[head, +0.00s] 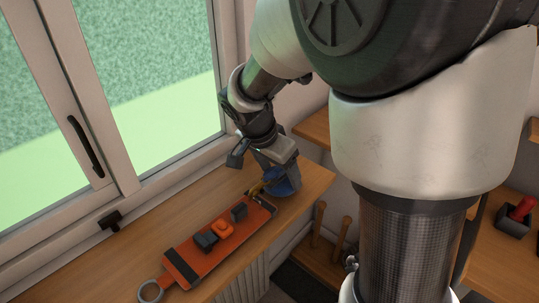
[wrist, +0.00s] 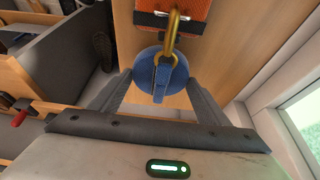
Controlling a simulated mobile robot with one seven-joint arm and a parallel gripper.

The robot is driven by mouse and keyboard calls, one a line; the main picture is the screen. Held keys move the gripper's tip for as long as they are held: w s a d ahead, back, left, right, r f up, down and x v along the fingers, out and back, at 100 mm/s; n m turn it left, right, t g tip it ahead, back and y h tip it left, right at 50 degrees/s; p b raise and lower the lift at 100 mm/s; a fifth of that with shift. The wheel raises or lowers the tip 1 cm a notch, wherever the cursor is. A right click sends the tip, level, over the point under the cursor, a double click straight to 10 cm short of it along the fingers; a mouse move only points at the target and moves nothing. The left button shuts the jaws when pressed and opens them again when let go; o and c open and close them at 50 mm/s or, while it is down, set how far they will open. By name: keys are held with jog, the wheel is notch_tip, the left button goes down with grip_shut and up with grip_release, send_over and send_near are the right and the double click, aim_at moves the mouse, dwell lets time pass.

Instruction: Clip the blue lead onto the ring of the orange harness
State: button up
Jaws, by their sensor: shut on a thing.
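The orange harness (head: 207,262) lies flat on the wooden bench under the window. A grey ring (head: 150,291) sits at its near left end, apart from my gripper. My gripper (head: 268,182) is at the harness's far right end, shut on the round blue lead piece (head: 285,182). In the wrist view the blue lead (wrist: 161,75) sits between the fingers (wrist: 160,90), with a brass clip (wrist: 172,38) pointing toward the harness (wrist: 187,7). The clip's tip overlaps the harness's dark and silver end band in the picture; I cannot tell whether they touch.
Dark blocks and an orange piece (head: 222,229) sit on the harness. The window frame and its black handle (head: 85,146) border the bench (head: 95,269) on the left. Shelves with a red-handled item (head: 522,208) stand at right. The near left bench top is clear.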

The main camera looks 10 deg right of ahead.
jog(key=shift+f+b, duration=0.95)
jog(key=shift+f, duration=0.05)
dwell(0.6)
dwell(0.4)
jog(key=o, duration=1.3)
jog(key=shift+c, duration=0.2)
